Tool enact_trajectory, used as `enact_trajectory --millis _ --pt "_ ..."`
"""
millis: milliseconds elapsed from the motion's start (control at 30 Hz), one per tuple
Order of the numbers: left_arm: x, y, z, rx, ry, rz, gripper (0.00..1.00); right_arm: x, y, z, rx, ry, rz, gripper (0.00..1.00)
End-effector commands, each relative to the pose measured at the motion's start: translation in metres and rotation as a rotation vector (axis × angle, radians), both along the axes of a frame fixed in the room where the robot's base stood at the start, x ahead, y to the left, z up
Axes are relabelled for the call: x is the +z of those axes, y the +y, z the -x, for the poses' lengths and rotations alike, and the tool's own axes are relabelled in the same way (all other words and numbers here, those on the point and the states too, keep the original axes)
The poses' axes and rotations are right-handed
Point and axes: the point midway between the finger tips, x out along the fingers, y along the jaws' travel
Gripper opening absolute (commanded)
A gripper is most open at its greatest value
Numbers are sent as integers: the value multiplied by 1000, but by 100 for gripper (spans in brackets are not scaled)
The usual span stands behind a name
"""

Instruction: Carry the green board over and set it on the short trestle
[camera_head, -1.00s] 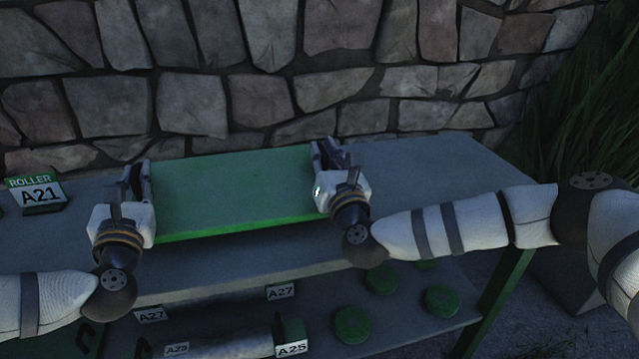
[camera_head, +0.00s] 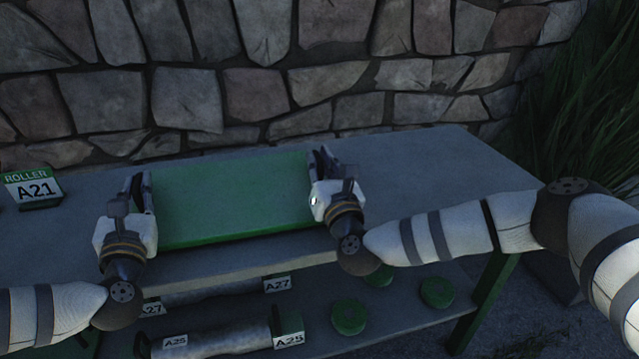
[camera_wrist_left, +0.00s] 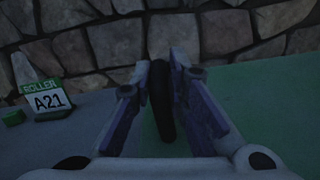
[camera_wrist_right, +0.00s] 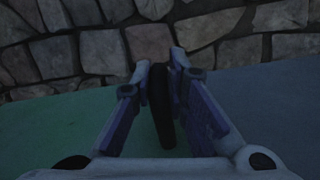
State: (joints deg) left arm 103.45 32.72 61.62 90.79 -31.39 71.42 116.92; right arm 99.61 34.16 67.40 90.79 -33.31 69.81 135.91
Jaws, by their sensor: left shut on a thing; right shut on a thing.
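The green board (camera_head: 232,200) lies flat between my two grippers at the grey table in the head view. I cannot tell whether it touches the tabletop. My left gripper (camera_head: 140,185) is shut on the board's left end, at a dark upright handle that shows in the left wrist view (camera_wrist_left: 162,100). My right gripper (camera_head: 322,165) is shut on the right end, at a similar dark handle in the right wrist view (camera_wrist_right: 162,105). The fingers partly hide both handles. I see no short trestle in these views.
The grey table (camera_head: 420,180) is bare to the right of the board. A sign reading ROLLER A21 (camera_head: 34,188) stands at the left. A lower shelf holds labelled rollers (camera_head: 215,340) and green round pieces (camera_head: 348,317). A stone wall (camera_head: 300,90) runs behind.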

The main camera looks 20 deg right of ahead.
Motion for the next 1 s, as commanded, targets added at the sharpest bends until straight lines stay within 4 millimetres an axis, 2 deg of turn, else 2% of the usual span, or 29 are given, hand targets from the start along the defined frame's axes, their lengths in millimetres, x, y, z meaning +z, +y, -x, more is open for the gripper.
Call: enact_trajectory --millis 33,167,200,267,767,867,1000 --pt "-4 4 0 9 2 -8 0 4 -8 -3 -21 -14 -3 0" --pt "-10 3 0 7 1 -7 0 -3 -7 -2 -20 -14 -4 0" --pt "-11 3 0 7 4 -7 22 -4 -7 -2 -19 -11 -4 21" --pt "-11 3 0 7 3 -6 35 -4 -7 -2 -18 -12 -3 35" --pt "-9 1 1 1 0 -1 35 -8 -2 -1 -6 -4 -1 35" --pt "-12 1 13 0 2 0 35 -8 -2 0 -6 -4 -1 35" --pt "-18 1 50 0 4 0 35 -8 -1 0 -5 -3 -1 35"
